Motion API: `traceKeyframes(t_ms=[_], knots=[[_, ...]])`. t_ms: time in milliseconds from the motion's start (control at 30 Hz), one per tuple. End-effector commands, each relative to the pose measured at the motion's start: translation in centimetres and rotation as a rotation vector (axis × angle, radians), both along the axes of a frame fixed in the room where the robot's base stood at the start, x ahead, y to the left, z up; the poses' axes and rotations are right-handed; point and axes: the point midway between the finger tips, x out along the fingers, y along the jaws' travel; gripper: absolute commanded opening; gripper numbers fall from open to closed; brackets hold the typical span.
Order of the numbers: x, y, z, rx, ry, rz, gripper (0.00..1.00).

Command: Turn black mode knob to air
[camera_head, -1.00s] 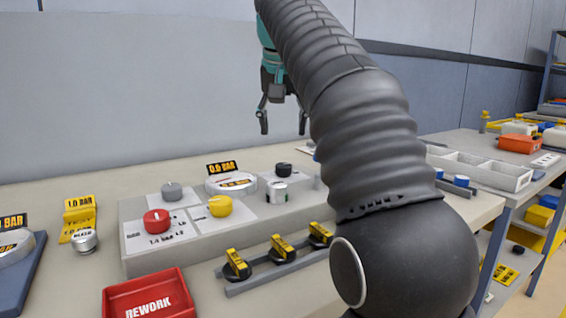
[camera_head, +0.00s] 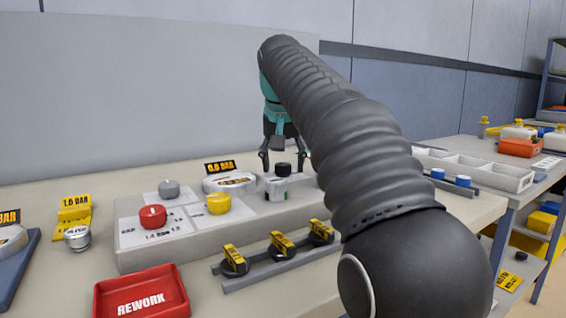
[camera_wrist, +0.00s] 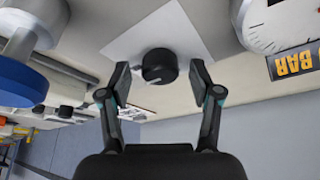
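The black mode knob (camera_head: 283,170) sits on a small grey base at the right part of the raised grey panel (camera_head: 150,258). In the wrist view the knob (camera_wrist: 159,66) shows as a round black cap with a light pointer mark, above a pale label plate (camera_wrist: 190,30). My gripper (camera_head: 283,160) is above and around the knob's sides in the head view. In the wrist view its two fingers (camera_wrist: 158,85) are spread, one on each side of the knob, with gaps between. The label's words are not readable.
A round gauge (camera_head: 229,184) with a 0.0 BAR sign (camera_head: 221,167) stands left of the black knob. A red REWORK tray (camera_head: 120,290) lies in front.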

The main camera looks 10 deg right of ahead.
Motion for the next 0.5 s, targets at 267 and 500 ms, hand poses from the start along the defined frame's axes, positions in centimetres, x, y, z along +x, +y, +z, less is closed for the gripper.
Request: traceKeyframes(t_ms=[267, 500], knots=[[0.00, 0.00, 0.01, 0.000, 0.000, 0.000, 0.04], [-0.03, -0.02, 0.08, 0.001, 0.001, 0.017, 0.04]])
